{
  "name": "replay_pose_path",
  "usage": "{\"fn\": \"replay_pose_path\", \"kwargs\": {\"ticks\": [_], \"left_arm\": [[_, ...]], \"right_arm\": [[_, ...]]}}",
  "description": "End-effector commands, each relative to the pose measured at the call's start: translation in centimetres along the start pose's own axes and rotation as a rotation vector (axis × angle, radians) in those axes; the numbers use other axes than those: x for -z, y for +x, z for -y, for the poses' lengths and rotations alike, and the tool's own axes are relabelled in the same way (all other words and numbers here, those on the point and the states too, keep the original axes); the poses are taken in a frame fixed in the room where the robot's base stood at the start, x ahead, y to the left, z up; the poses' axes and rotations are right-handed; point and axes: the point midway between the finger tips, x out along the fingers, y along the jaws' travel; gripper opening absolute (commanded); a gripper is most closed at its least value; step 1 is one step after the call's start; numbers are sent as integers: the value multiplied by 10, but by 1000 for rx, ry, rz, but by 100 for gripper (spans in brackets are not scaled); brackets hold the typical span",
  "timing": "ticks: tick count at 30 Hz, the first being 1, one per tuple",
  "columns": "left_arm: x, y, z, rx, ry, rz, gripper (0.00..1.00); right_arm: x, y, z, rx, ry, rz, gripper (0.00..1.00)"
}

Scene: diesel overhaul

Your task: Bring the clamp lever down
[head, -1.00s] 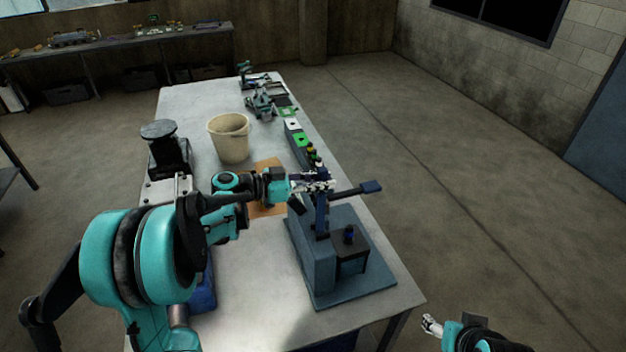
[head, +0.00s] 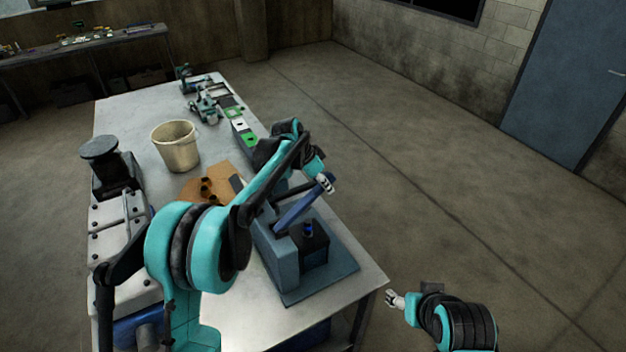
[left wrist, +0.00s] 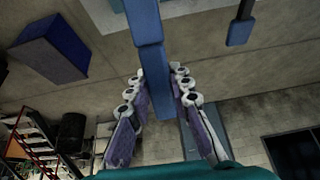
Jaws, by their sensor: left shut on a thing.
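The clamp fixture, a blue-grey block on a base plate (head: 335,271), stands at the near right corner of the table. Its blue clamp lever (head: 297,207) slopes up and to the right from the block. My left gripper (head: 325,185) is shut on the lever near its raised outer end. In the left wrist view the blue lever bar (left wrist: 154,65) runs between the two fingers of my left gripper (left wrist: 158,95). A dark box with a blue-topped piece (head: 308,230) sits beside the lever on the plate. My right gripper (head: 395,300) is off the table's right edge, apart from the fixture; its opening is unclear.
A cream bucket (head: 176,150) and an orange-brown board (head: 196,186) with dark round parts are on the table (head: 138,110). A dark press-like stand (head: 105,165) is at the left edge. The floor right of the table is clear.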

Motion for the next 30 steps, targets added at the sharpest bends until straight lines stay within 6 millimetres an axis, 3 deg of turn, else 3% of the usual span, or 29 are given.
{"fn": "replay_pose_path", "kwargs": {"ticks": [6, 15, 22, 30], "left_arm": [[2, 45, -1, -2, 4, 204, 0], [-12, 89, 0, -1, 1, 443, 0], [-23, 109, 0, -1, 0, 560, 0], [-30, 118, 0, -2, 1, 620, 0]], "right_arm": [[-5, 7, 0, 0, 0, 0, 61], [-9, 13, 0, 0, 0, 0, 61], [-11, 15, 0, 0, 0, 0, 61], [-12, 16, 0, 0, 0, 0, 61]]}}
